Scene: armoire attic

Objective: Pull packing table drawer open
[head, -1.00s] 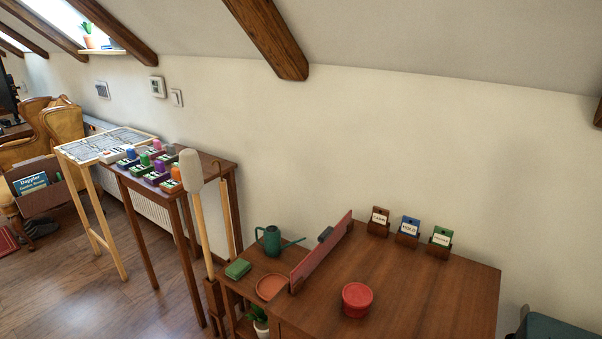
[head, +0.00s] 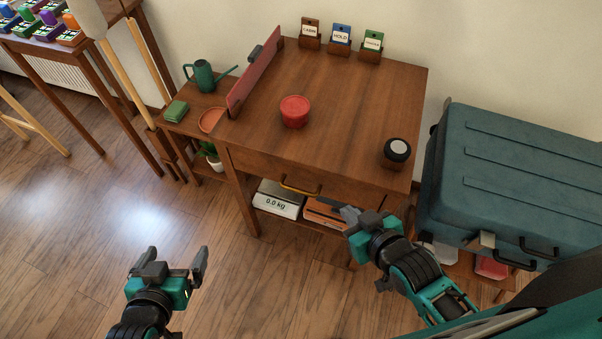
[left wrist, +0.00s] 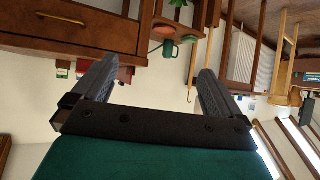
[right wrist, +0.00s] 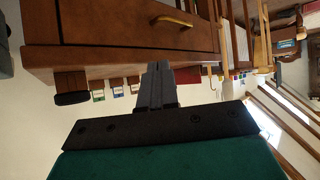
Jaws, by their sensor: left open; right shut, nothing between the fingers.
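The packing table (head: 350,85) is a brown wooden table with one front drawer (head: 265,170), which looks shut. The drawer has a brass bar handle (head: 300,190) on its front. The handle also shows in the left wrist view (left wrist: 60,18) and in the right wrist view (right wrist: 172,21). My left gripper (head: 178,262) is open and empty above the floor, left of and in front of the table. My right gripper (head: 352,217) is shut and empty, in front of the table's right part, right of the handle and apart from it.
A red round tub (head: 294,112) and a black round device (head: 397,150) stand on the tabletop. A scale (head: 278,203) sits on the lower shelf. A blue-green suitcase (head: 520,180) stands close on the right. A side table with a watering can (head: 203,77) adjoins the left. Floor ahead is clear.

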